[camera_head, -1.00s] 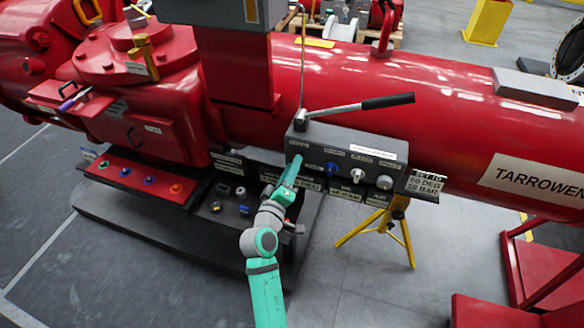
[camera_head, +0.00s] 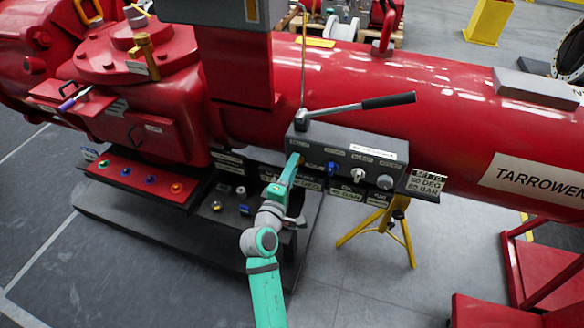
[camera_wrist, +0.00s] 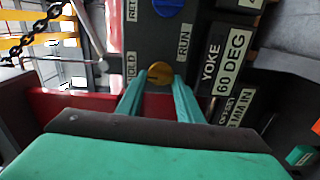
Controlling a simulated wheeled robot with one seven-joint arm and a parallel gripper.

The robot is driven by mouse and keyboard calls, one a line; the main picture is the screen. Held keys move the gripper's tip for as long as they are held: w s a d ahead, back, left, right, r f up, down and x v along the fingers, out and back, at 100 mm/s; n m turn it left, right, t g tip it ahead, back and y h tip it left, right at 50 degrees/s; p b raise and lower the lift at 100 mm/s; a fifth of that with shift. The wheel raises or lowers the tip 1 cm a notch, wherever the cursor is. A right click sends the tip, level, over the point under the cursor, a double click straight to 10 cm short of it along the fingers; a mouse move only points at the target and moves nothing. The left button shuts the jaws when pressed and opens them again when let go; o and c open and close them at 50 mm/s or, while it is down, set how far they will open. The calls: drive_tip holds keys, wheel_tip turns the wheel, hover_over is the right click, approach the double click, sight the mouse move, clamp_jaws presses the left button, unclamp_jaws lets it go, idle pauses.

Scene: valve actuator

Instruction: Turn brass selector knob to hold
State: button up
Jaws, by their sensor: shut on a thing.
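The brass selector knob (camera_wrist: 159,73) sits on the dark face of the control box, between a label reading OLD in its visible part on the left and a RUN label on the right in the wrist view. My gripper (camera_wrist: 159,82) is shut on the knob, one green finger on each side. The knob's pointing direction cannot be told. In the head view, a bit of brass (camera_head: 293,159) shows at the tip of my gripper (camera_head: 290,167), at the left end of the grey control box (camera_head: 320,142).
A blue knob (camera_head: 331,168), a white knob (camera_head: 357,174) and a grey knob (camera_head: 385,182) line the box to the right. A black-handled lever (camera_head: 387,101) stands above. A yellow tripod stand (camera_head: 398,225) is at the right. A lower dark tray holds several small parts.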

drive_tip(key=o, duration=1.1)
drive_tip(key=shift+s, duration=0.1)
drive_tip(key=v, duration=1)
drive_tip(key=shift+s+a, duration=0.1)
drive_tip(key=shift+s, duration=0.25)
